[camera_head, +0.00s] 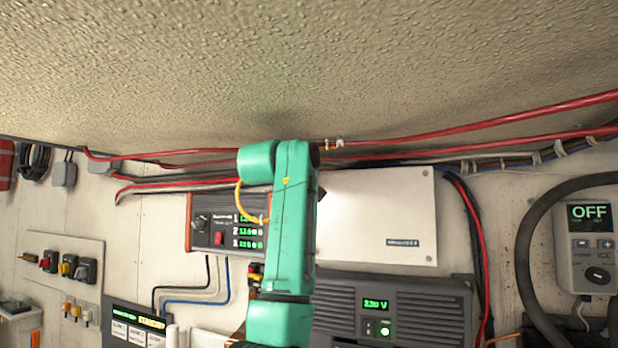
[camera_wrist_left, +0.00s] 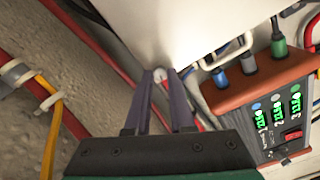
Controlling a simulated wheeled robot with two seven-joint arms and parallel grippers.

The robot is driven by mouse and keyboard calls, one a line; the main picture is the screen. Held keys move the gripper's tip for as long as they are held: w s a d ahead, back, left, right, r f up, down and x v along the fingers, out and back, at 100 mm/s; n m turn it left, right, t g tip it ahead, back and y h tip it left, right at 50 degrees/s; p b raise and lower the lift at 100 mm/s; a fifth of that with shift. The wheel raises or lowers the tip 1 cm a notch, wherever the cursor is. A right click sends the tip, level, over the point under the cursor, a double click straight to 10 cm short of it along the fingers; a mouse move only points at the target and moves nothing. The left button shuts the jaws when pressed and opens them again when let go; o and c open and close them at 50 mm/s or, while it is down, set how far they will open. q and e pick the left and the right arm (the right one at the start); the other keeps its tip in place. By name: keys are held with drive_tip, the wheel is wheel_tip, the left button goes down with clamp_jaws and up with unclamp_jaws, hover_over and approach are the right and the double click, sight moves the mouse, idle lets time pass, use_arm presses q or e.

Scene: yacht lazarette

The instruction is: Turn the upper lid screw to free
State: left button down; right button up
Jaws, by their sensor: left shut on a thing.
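A white lid panel (camera_head: 385,215) is on the wall in the head view, with small lettering at its lower right. Its left part is hidden behind my green left arm. In the left wrist view the lid (camera_wrist_left: 190,30) is a pale surface at the top. My left gripper (camera_wrist_left: 160,77) has its two dark fingers at the lid's edge, shut on a small round pale lid screw (camera_wrist_left: 161,72) between the tips. The head view shows only a dark bit of the gripper (camera_head: 321,193) beside the arm; the screw is hidden there. My right gripper is in neither view.
A red-ended device with green digits (camera_head: 226,225) sits left of the lid, close to my fingers. Red cables (camera_head: 440,135) run above the lid. A grey 230 V unit (camera_head: 420,308) is below it. A thick black hose (camera_head: 528,250) curves at the right.

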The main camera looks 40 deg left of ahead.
use_arm(q)
drive_tip(key=shift+r+n, duration=0.15)
drive_tip(key=shift+n, duration=1.15)
drive_tip(key=c, duration=0.8)
unclamp_jaws()
drive_tip(key=shift+o, duration=0.2)
drive_tip(key=shift+w, duration=0.15)
drive_tip(key=b+v, duration=0.8)
drive_tip(key=v, duration=0.6)
drive_tip(key=shift+s, duration=0.3)
